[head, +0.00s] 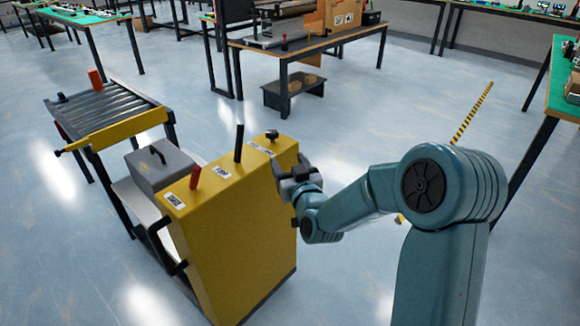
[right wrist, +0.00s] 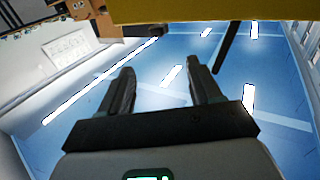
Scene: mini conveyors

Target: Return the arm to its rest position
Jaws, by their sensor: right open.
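My right arm comes in from the right in the head view, and its gripper (head: 292,178) is beside the right side of the yellow cabinet (head: 235,225), near its top edge. I cannot tell in the head view whether it touches the cabinet. In the right wrist view the two fingers (right wrist: 162,95) are apart with nothing between them. A yellow surface (right wrist: 210,10) runs along the top of that view. My left gripper is in neither view.
The cabinet top carries a red handle (head: 195,177), a black lever (head: 239,142) and a black knob (head: 272,135). A roller conveyor (head: 105,108) stands at the left. A wooden-topped table (head: 325,42) stands behind. Floor (head: 400,110) between the cabinet and that table is clear.

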